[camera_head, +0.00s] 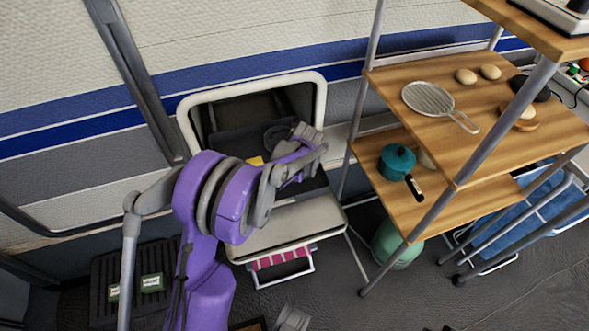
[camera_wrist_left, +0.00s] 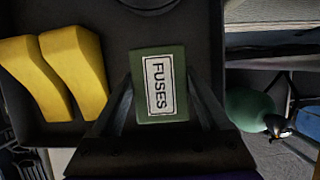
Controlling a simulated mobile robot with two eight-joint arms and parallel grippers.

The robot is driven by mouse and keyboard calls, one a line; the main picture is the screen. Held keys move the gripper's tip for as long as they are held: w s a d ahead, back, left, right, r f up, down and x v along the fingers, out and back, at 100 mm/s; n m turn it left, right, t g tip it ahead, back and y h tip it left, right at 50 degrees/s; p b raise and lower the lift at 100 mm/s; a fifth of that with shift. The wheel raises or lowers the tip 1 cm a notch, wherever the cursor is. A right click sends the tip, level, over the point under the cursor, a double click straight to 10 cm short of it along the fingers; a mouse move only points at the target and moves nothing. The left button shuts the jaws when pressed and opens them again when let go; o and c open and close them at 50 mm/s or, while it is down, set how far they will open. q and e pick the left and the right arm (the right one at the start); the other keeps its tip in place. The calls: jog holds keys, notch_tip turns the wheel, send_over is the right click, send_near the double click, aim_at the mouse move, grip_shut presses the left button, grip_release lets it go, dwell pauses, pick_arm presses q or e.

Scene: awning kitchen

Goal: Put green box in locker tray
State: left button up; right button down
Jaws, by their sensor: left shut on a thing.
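My left gripper (camera_wrist_left: 163,92) is shut on a green box (camera_wrist_left: 160,58) with a white FUSES label. In the left wrist view, its two fingers stand on either side of the box, over the dark tray (camera_wrist_left: 112,32). I cannot tell whether the box touches the tray floor. In the head view, the tray (camera_head: 235,144) sits in the open locker in the wall. My purple left arm reaches into the opening and hides the held box.
Yellow pieces (camera_wrist_left: 75,70) lie in the tray, left of the box in the wrist view. Other labelled green boxes (camera_head: 153,283) lie on a black ribbed mat (camera_head: 104,268) on the floor. A wooden shelf rack (camera_head: 440,140) stands right of the locker, with a teal pot (camera_head: 397,162).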

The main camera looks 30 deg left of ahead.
pick_arm(q)
jog(key=shift+f+b, duration=0.35)
jog(key=shift+f, duration=1.3)
jog(key=shift+f, duration=0.15)
jog(key=o, duration=1.3)
jog(key=shift+o, duration=0.2)
jog(key=shift+s+d+r, duration=0.1)
jog(key=shift+d+r, duration=0.05)
jog(key=shift+r, duration=0.35)
jog(key=p+v, duration=0.3)
jog(key=v, duration=0.8)
jog(key=s+d+r+n+h, duration=0.1)
jog(key=s+d+r+n, duration=0.2)
jog(key=s+n, duration=0.3)
jog(key=s+d+r+n+h, duration=0.1)
jog(key=s+d+r+n, duration=0.25)
jog(key=s+n, duration=0.2)
jog(key=s+d+n, duration=0.2)
jog(key=s+n, duration=0.5)
jog(key=s, duration=0.1)
jog(key=s+d+f+n+t+h, duration=0.1)
jog(key=s+d+n, duration=0.2)
jog(key=s+n, duration=0.4)
jog(key=shift+s+f+n+t+h, duration=0.3)
jog(key=shift+s+n, duration=0.05)
jog(key=shift+s, duration=0.4)
